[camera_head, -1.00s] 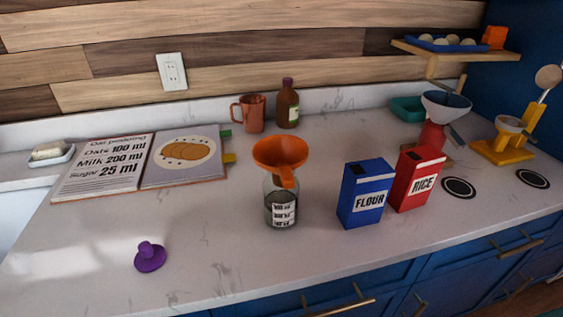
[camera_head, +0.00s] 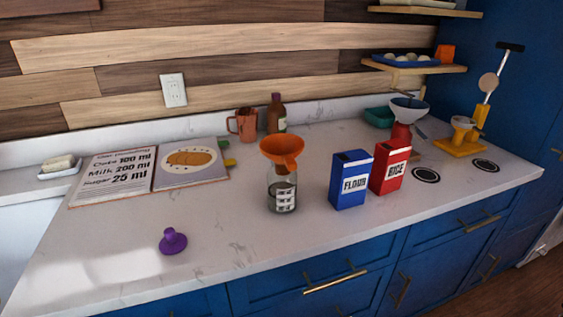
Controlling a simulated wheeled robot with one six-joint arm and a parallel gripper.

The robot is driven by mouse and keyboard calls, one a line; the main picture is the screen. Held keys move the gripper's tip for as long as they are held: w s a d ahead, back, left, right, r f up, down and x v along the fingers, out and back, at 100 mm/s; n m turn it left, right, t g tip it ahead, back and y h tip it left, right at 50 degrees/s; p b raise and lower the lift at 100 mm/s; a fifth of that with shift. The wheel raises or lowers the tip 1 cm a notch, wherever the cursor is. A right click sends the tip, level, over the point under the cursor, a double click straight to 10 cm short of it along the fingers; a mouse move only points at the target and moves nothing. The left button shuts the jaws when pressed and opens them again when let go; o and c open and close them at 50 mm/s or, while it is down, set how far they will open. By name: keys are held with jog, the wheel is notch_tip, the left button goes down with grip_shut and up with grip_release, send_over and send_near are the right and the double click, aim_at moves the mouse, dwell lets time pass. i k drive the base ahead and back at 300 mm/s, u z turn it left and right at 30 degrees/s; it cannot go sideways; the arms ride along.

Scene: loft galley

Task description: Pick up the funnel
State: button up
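An orange funnel (camera_head: 282,148) sits upright on the mouth of a clear glass jar (camera_head: 282,193) near the middle of the counter. The jar has a white label and some dark content. A second funnel, pale grey (camera_head: 408,108), sits on top of a red bottle (camera_head: 401,134) at the back right. My gripper is not in view.
A blue flour box (camera_head: 350,181) and a red rice box (camera_head: 389,168) stand right of the jar. A terracotta mug (camera_head: 243,125) and brown bottle (camera_head: 276,114) stand behind. A purple stopper (camera_head: 172,241) lies front left. The counter (camera_head: 225,225) around it is clear.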

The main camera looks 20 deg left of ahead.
aim_at(283, 149)
jog(key=z, duration=0.4)
jog(key=i, duration=0.65)
jog(key=u, duration=2.9)
